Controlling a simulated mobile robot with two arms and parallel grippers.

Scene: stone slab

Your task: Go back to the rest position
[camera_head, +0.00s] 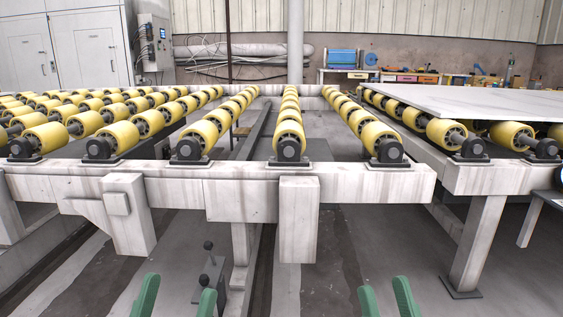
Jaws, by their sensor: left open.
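My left gripper (179,286) shows at the bottom edge, left of centre, as two green fingers set wide apart with nothing between them. My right gripper (384,286) shows at the bottom edge, right of centre, as two green fingers with a narrower gap, also empty. Only the finger ends show; the rest of both arms is out of view. Both grippers appear in front of the roller conveyor's white frame (240,199), over the floor, touching nothing visible.
Rows of yellow rollers (291,135) run away from me on the conveyor. A grey stone slab (480,103) lies on rollers at the right. A small lever box (209,277) stands low near my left gripper. White legs (298,220) reach down ahead. Concrete floor (345,270) shows below.

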